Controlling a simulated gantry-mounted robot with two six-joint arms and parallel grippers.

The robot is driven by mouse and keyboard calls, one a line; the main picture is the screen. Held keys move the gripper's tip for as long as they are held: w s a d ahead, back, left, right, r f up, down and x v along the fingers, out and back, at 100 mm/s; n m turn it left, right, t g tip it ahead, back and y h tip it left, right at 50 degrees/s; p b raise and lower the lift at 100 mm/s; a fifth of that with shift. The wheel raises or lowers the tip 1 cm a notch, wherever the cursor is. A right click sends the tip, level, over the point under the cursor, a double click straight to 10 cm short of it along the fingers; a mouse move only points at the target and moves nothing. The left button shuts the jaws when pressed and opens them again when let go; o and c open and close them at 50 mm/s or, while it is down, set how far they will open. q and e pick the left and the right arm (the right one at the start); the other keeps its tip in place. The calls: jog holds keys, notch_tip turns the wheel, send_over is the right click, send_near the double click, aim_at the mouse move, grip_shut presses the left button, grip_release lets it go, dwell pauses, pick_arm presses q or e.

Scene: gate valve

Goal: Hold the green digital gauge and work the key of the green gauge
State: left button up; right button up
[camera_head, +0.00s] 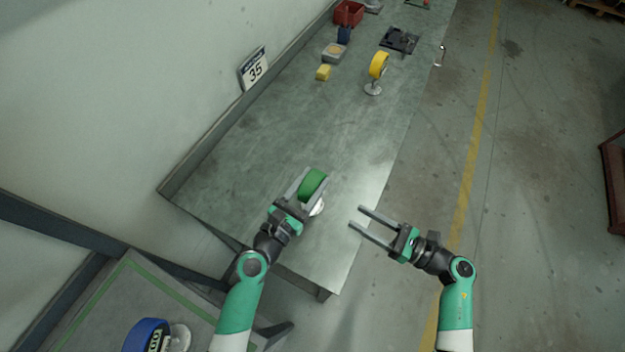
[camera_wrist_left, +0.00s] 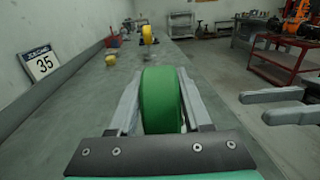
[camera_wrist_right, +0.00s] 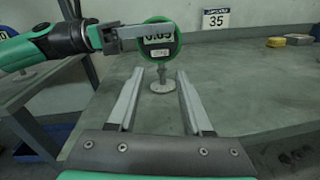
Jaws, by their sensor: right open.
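The green digital gauge (camera_head: 313,184) stands upright on a small round metal foot near the front end of the bench. My left gripper (camera_head: 308,182) has one finger on each side of it and is shut on its body; the left wrist view shows the green rim (camera_wrist_left: 161,100) between the fingers. In the right wrist view the gauge face (camera_wrist_right: 159,42) shows a display and small keys below it; a left finger crosses the face's upper part. My right gripper (camera_head: 361,217) is open and empty, to the right of the gauge and apart from it, facing its display.
A yellow gauge (camera_head: 378,65) on a foot, a yellow block (camera_head: 323,73) and a red bin (camera_head: 348,13) are farther along the bench (camera_head: 250,140). A blue gauge (camera_head: 147,336) is on a lower-left table. The bench between the green and yellow gauges is clear.

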pick_arm(q)
grip_shut()
pick_arm(e)
grip_shut()
dwell(1.6)
